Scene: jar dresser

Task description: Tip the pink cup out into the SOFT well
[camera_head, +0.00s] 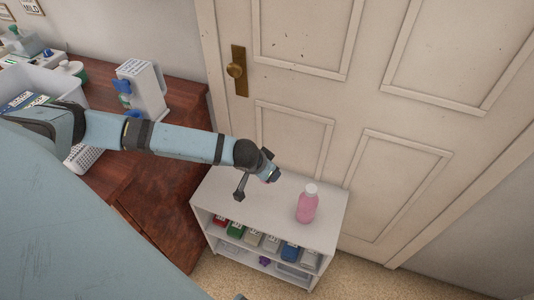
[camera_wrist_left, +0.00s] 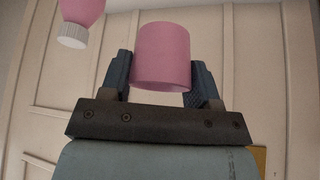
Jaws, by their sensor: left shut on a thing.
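My left gripper (camera_head: 270,172) is above the top of the white shelf unit, to the left of the pink bottle (camera_head: 307,205). The left wrist view shows its two fingers (camera_wrist_left: 162,82) shut on the sides of the pink cup (camera_wrist_left: 161,55). I cannot make out the cup clearly in the head view, where the gripper mostly hides it. The cup's contents do not show. I cannot pick out a well marked SOFT in either view. My right gripper is not in view.
The white shelf unit (camera_head: 268,195) stands before a panelled door (camera_head: 300,90), with several coloured bins below its top. The bottle, with its white cap, also shows in the left wrist view (camera_wrist_left: 80,14).

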